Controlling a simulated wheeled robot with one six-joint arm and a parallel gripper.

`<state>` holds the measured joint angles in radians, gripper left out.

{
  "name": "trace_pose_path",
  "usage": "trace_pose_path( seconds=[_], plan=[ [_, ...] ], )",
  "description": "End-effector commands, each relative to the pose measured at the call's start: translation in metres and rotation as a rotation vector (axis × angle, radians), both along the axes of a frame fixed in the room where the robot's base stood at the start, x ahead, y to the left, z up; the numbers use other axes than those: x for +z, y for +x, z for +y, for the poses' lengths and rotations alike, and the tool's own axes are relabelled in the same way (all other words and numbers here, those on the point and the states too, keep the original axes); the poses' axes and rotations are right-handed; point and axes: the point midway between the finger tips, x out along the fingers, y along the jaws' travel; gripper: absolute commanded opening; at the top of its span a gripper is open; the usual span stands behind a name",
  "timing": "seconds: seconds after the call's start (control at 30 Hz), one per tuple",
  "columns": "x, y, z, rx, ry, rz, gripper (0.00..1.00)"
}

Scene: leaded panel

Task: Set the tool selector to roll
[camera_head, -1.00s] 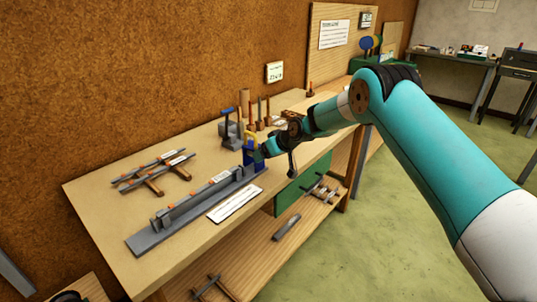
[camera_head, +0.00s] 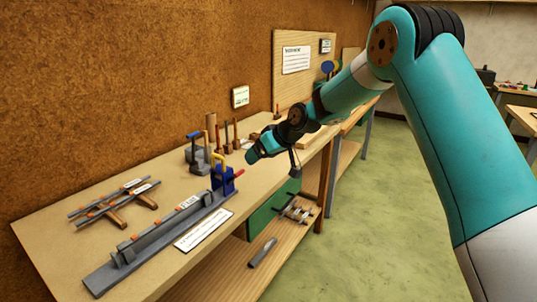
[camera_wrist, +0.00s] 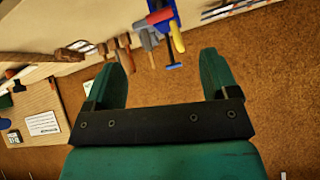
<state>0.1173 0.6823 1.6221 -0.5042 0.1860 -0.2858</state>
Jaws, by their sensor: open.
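A blue block (camera_head: 222,180) with a yellow lever (camera_head: 218,160) and a red handle (camera_head: 237,174) stands at the far end of a grey rail on the bench. I cannot tell for certain that it is the tool selector, and no setting is readable. In the wrist view the blue block (camera_wrist: 164,8) and yellow lever (camera_wrist: 178,38) show at the top, beyond the fingers. My gripper (camera_wrist: 162,75) is open and empty. In the head view my gripper (camera_head: 252,156) is above and right of the block, apart from it.
The grey rail (camera_head: 150,244) lies along the bench front beside a white label strip (camera_head: 203,231). Dark rods on wooden supports (camera_head: 115,204) lie at left. A blue-handled grey tool (camera_head: 197,152) and upright wooden-handled tools (camera_head: 226,134) stand behind the block. Bare benchtop (camera_head: 50,240) is at left.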

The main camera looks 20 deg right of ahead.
Motion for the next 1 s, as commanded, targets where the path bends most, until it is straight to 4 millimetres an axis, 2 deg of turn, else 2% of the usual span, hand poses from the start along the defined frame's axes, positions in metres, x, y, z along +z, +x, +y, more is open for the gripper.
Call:
trace_pose_path(
  seconds=[0.2, 0.53, 0.57, 0.7, 0.77, 0.87, 0.97, 1.0],
  plan=[
    [0.019, -0.015, -0.011, -0.001, -0.001, 0.0, 0.8],
    [0.023, -0.018, -0.013, 0.0, -0.001, 0.002, 0.8],
    [0.022, -0.018, -0.013, 0.0, -0.001, 0.002, 0.78],
    [0.03, -0.03, -0.002, 0.014, -0.001, 0.018, 0.46],
    [0.039, -0.048, 0.011, 0.033, -0.001, 0.044, 0.45],
    [0.057, -0.101, 0.044, 0.081, -0.01, 0.121, 0.45],
    [0.072, -0.177, 0.076, 0.139, -0.028, 0.223, 0.45],
    [0.076, -0.209, 0.086, 0.161, -0.04, 0.265, 0.45]
  ],
)
